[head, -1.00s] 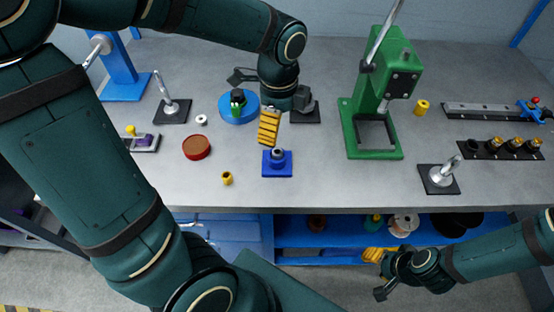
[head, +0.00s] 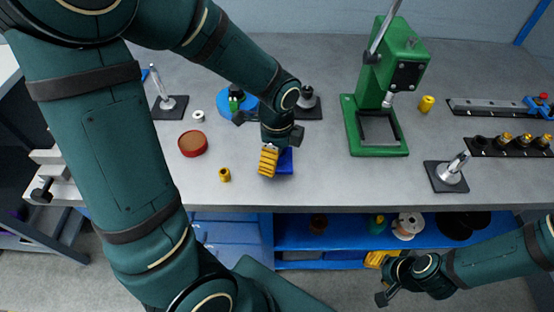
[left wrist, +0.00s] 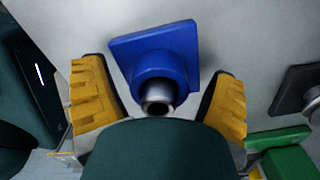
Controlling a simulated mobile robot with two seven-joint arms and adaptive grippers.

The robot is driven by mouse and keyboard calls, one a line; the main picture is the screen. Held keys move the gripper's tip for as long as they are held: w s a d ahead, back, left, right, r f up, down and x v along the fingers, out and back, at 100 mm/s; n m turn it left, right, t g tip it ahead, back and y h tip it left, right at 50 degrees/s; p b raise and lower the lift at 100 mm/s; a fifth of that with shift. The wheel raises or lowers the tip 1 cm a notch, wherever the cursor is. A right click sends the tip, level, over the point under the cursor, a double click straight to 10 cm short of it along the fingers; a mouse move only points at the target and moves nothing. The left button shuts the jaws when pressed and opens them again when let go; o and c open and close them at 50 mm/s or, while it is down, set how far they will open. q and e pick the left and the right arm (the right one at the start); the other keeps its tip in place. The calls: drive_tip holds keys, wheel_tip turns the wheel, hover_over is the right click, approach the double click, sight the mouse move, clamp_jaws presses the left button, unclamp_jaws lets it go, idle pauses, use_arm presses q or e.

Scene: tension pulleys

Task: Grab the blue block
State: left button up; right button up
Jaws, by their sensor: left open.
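The blue block (head: 285,163) sits on the grey table near its front edge, partly hidden by my left gripper in the head view. In the left wrist view the blue block (left wrist: 172,55) shows a square base and a round boss with a metal ring. My left gripper (head: 268,162) is above and beside it. Its yellow fingers are open, one on each side of the boss in the left wrist view (left wrist: 165,110), with gaps on both sides. My right gripper (head: 388,278) hangs low at the front right, away from the block; its finger opening is unclear.
The table (head: 320,185) is clear around the block. A small yellow bushing (head: 224,175) and a red round dish (head: 193,143) stand to the left. A green press (head: 378,100) stands to the right. A blue shelf (head: 340,232) is below.

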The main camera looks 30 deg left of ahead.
use_arm(q)
drive_tip(key=c, duration=1.4)
drive_tip(key=shift+c, duration=0.2)
